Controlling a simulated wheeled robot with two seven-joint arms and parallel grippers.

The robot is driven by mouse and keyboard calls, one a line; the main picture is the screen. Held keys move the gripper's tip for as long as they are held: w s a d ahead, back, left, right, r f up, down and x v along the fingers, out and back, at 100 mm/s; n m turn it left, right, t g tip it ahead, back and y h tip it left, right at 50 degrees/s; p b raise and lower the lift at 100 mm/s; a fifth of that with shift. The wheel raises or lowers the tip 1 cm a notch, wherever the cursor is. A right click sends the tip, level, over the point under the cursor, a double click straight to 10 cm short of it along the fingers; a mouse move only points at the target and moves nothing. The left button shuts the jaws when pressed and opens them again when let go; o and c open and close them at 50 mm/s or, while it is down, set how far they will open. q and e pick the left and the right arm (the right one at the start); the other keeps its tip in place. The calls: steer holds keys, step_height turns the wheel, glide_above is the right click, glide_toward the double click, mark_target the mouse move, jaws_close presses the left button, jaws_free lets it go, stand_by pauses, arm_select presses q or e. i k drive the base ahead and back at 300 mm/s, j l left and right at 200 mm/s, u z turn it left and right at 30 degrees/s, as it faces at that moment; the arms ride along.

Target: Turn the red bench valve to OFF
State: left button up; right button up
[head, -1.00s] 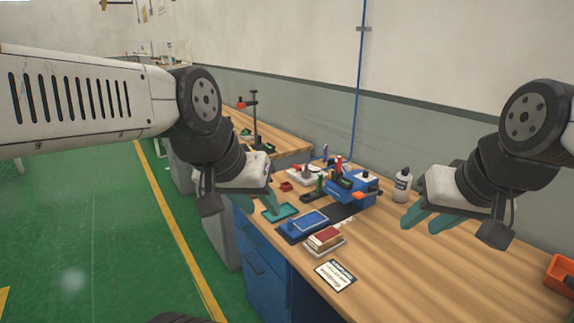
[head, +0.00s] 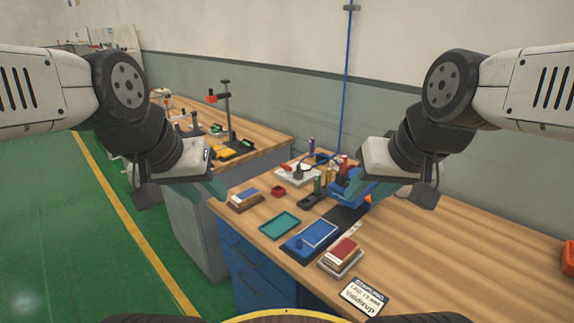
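A small white plate (head: 297,175) with a red lever-like part (head: 286,168) and dark fittings stands at the back left of the near workbench. It looks like the bench valve, but its markings are too small to read. My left gripper (head: 212,187) hangs over the bench's left corner, left of the plate and apart from it. Its teal fingers overlap in this view, so its opening is unclear. My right gripper (head: 368,190) is right of the plate, in front of the blue block (head: 342,190), partly hiding it. Its teal fingers appear apart with nothing between them.
The wooden bench (head: 440,245) also holds a teal tray (head: 280,225), a blue tray (head: 312,238), a red-topped stack (head: 341,253), a white label card (head: 362,298) and upright bottles behind. A second bench (head: 262,135) stands behind left. The bench's right side is largely clear.

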mark_target(287, 167)
steer(key=i+j, duration=0.75)
steer(key=i, duration=0.05)
